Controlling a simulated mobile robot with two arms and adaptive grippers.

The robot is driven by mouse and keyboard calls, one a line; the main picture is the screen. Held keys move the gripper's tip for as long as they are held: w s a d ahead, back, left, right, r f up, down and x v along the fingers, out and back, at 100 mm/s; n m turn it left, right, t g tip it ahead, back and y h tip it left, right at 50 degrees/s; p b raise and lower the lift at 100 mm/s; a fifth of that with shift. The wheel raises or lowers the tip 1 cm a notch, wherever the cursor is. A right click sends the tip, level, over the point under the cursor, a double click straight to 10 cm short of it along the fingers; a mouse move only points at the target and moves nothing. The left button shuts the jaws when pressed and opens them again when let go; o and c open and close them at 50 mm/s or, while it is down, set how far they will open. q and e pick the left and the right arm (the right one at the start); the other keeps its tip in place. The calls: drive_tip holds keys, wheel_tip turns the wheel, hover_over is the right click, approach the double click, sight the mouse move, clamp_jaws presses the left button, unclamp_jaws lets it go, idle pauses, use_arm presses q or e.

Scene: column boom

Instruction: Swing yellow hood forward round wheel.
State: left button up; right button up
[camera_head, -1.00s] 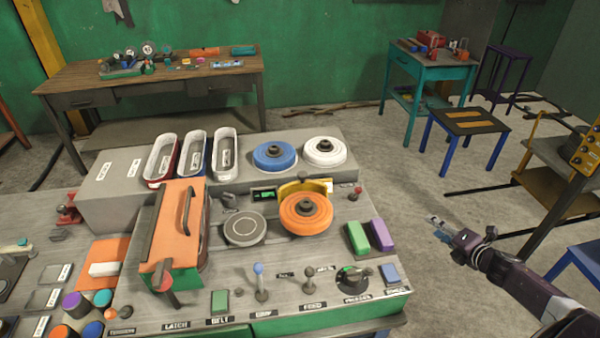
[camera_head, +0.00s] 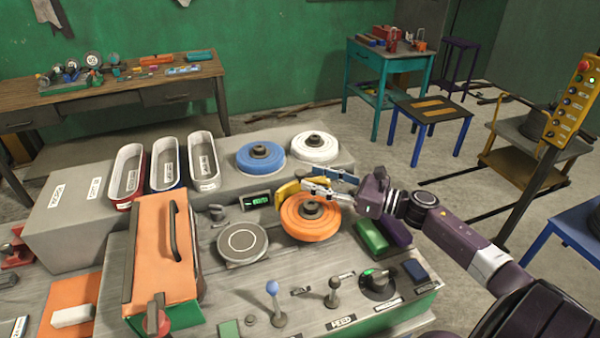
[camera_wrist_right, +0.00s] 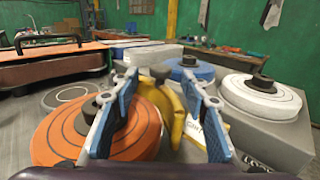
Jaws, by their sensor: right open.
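The yellow hood (camera_head: 288,190) stands at the back edge of the orange wheel (camera_head: 311,217), curving round its rear side. In the right wrist view the hood (camera_wrist_right: 178,118) shows between and beyond the fingers, with the orange wheel (camera_wrist_right: 140,130) at the left. My right gripper (camera_head: 306,184) is open over the back of the wheel, its fingertips pointing left close to the hood. In the right wrist view the blue-padded fingers (camera_wrist_right: 158,85) are spread apart; whether either touches the hood I cannot tell. My left gripper is not in view.
A blue wheel (camera_head: 262,159) and a white wheel (camera_head: 315,147) sit on the raised grey block behind. A grey disc (camera_head: 242,243) lies left of the orange wheel. Green and purple blocks (camera_head: 372,236) lie below my right forearm. Levers (camera_head: 274,300) stand at the front.

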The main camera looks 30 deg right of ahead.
sight(301, 172)
drive_tip(key=x, duration=0.3)
drive_tip(key=shift+w+r+p, duration=0.1)
drive_tip(key=shift+p, duration=0.3)
drive_tip(key=shift+w+a, duration=0.3)
drive_tip(key=shift+w, duration=0.25)
drive_tip(key=shift+w+a, duration=0.1)
drive_tip(key=shift+w, duration=0.1)
drive_tip(key=shift+c, duration=0.6)
drive_tip(key=c, duration=0.5)
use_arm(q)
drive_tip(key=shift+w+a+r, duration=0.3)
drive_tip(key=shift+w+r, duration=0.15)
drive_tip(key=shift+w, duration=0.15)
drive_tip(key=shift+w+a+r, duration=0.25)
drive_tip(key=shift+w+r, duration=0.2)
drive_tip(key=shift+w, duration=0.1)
use_arm(e)
clamp_jaws()
